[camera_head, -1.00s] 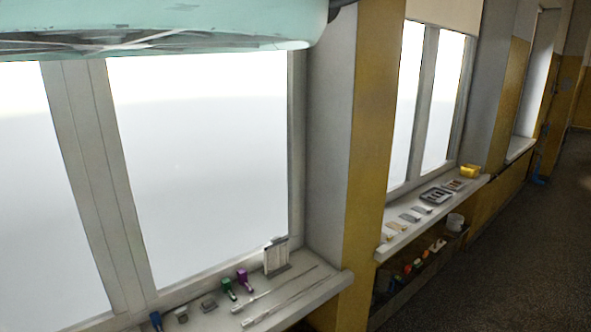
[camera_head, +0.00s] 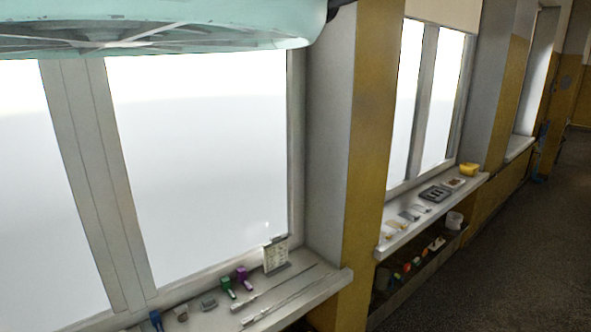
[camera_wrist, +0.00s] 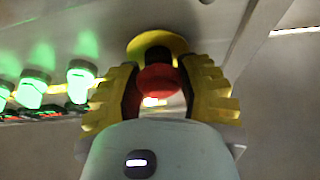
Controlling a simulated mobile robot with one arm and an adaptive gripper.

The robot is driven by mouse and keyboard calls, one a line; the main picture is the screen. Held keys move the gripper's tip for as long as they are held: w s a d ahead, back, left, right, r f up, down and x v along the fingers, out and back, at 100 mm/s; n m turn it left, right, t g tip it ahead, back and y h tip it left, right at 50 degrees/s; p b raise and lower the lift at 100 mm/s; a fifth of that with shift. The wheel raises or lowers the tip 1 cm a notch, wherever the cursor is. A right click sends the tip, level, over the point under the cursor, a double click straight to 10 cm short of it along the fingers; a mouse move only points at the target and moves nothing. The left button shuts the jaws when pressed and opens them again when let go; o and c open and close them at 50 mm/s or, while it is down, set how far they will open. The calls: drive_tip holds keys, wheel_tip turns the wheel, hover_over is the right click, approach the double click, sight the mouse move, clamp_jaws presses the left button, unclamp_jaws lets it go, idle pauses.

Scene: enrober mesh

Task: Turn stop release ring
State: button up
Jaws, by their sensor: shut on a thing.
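A red stop button (camera_wrist: 158,80) shows in the wrist view, with a dark collar behind it and a yellow round plate (camera_wrist: 150,44) at its base on a pale panel. My gripper (camera_wrist: 160,85) has yellow ribbed fingers, one on each side of the red head. It is shut on the stop button. The inner faces of the fingers hide the button's sides, so I cannot make out a separate release ring. The head view shows neither the button nor my gripper.
Several green-lit switches (camera_wrist: 80,80) stand left of the gripper on the same panel. In the head view, a windowsill (camera_head: 300,290) holds small tools and a card stand (camera_head: 275,254). A farther sill (camera_head: 410,232) holds a yellow container (camera_head: 469,170). The floor (camera_head: 500,250) at right is clear.

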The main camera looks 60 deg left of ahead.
drive_tip(key=shift+m+b, duration=0.3)
drive_tip(key=shift+c, duration=0.2)
drive_tip(key=m+g+b, duration=0.1)
drive_tip(key=m, duration=0.1)
drive_tip(key=shift+f+m+g, duration=0.15)
drive_tip(key=shift+m+g, duration=0.15)
drive_tip(key=shift+m+g+y+b, duration=0.3)
drive_tip(key=shift+m+g+b, duration=0.6)
drive_tip(key=shift+m, duration=0.9)
drive_tip(key=shift+m+g+y+b, duration=0.3)
drive_tip(key=shift+m+g+b, duration=0.55)
drive_tip(key=shift+m, duration=0.95)
